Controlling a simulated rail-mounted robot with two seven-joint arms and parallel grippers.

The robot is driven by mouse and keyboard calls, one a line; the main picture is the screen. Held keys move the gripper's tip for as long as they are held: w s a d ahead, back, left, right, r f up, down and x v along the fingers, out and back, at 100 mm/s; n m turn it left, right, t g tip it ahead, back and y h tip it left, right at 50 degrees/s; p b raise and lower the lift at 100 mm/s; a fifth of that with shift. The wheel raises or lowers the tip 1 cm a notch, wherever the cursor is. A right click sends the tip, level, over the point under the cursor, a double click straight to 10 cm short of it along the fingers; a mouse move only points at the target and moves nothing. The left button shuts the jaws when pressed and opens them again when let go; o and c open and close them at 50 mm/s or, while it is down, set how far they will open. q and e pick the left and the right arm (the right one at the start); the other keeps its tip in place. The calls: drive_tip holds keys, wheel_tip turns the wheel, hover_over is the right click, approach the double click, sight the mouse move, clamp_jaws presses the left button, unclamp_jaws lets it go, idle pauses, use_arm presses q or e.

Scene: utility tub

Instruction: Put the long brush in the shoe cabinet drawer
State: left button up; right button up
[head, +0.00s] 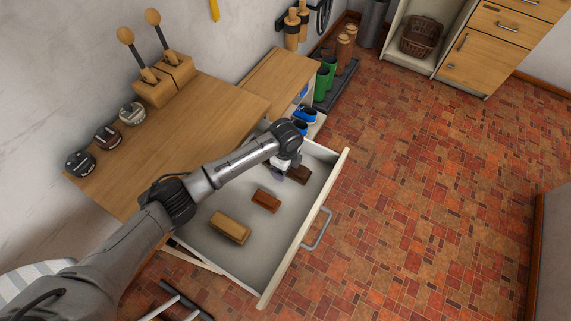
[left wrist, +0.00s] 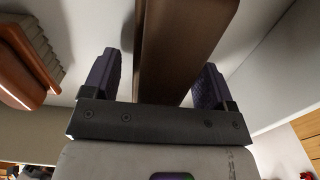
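The shoe cabinet drawer (head: 260,275) is pulled open. A dark brown brush (head: 300,174) lies inside it toward the far end. My left gripper (head: 282,167) is down in the drawer beside or over this brush, partly hidden by its wrist. In the left wrist view, a long brown body (left wrist: 172,50), which looks like that brush, lies between the two purple-padded fingers of my left gripper (left wrist: 157,78). The fingers stand apart, with a gap on the left side; contact on the right is unclear. My right gripper is not in view.
In the drawer also lie a reddish-brown brush (head: 265,200) and a tan block brush (head: 230,228). The cabinet top (head: 195,120) holds round tins and two long-handled wooden pieces (head: 162,78). Blue shoes (head: 304,115) sit beyond the drawer. The tiled floor at right is clear.

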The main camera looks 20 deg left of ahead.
use_arm(q)
wheel_tip(320, 180, up, 11)
drive_tip(key=p, duration=0.3)
drive_tip(key=shift+r+p, duration=0.1)
drive_tip(key=shift+p, duration=0.25)
drive_tip(key=shift+r, duration=0.55)
